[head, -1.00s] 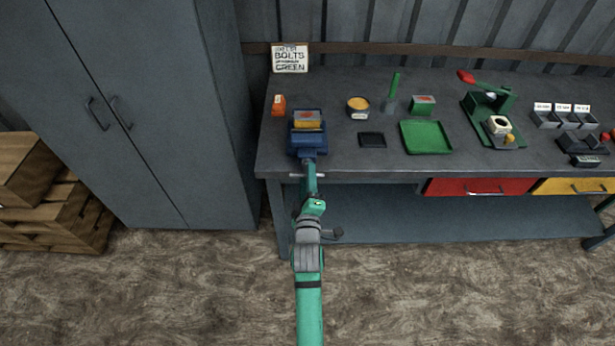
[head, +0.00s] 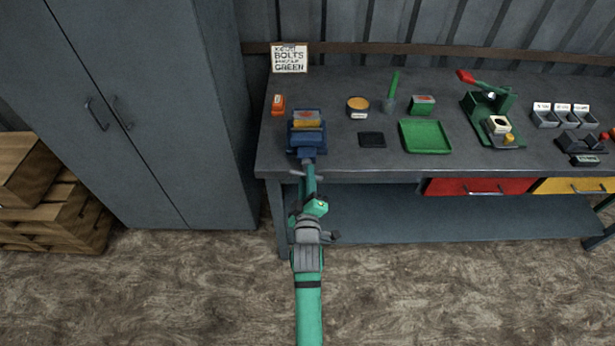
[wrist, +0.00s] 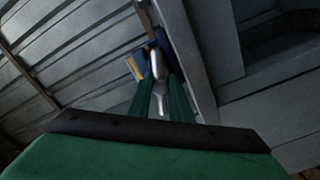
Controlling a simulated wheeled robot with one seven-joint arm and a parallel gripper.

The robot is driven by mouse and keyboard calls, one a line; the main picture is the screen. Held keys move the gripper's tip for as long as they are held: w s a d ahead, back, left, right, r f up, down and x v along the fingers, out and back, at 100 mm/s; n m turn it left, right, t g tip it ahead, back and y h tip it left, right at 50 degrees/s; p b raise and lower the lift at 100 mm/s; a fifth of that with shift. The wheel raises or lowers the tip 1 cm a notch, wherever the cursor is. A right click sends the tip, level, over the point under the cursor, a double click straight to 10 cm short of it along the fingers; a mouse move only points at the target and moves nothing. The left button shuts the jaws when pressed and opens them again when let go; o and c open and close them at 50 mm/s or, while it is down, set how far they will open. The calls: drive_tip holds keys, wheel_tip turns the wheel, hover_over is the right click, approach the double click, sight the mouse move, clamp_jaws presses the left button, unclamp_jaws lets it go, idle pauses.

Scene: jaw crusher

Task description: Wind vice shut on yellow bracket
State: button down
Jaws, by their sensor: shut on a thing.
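The blue vice (head: 306,141) stands at the left front edge of the workbench. The yellow bracket (head: 307,124) sits at its jaws; whether the jaws touch it on both sides I cannot tell. My gripper (head: 308,170) is at the vice's front, on the silver handle (head: 297,171). In the wrist view, the two green fingers (wrist: 162,100) are shut on the silver handle (wrist: 155,65), with part of the blue vice (wrist: 171,58) and a bit of the yellow bracket (wrist: 133,67) beyond. The fingertips are small and partly hidden in the head view.
An orange item (head: 278,103) stands left of the vice, and a tin (head: 357,107) and a dark flat tray (head: 372,140) right of it. A green tray (head: 426,136) lies further right. A tall grey cabinet (head: 150,110) stands left of the workbench (head: 345,168).

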drive_tip(key=m, duration=0.4)
drive_tip(key=shift+d+f+m, duration=0.1)
drive_tip(key=shift+m, duration=0.2)
drive_tip(key=m, duration=0.4)
drive_tip(key=shift+m, duration=0.3)
drive_tip(key=m, duration=0.4)
drive_tip(key=shift+m, duration=2.2)
drive_tip(key=c, duration=1.6)
unclamp_jaws()
drive_tip(key=shift+c, duration=0.2)
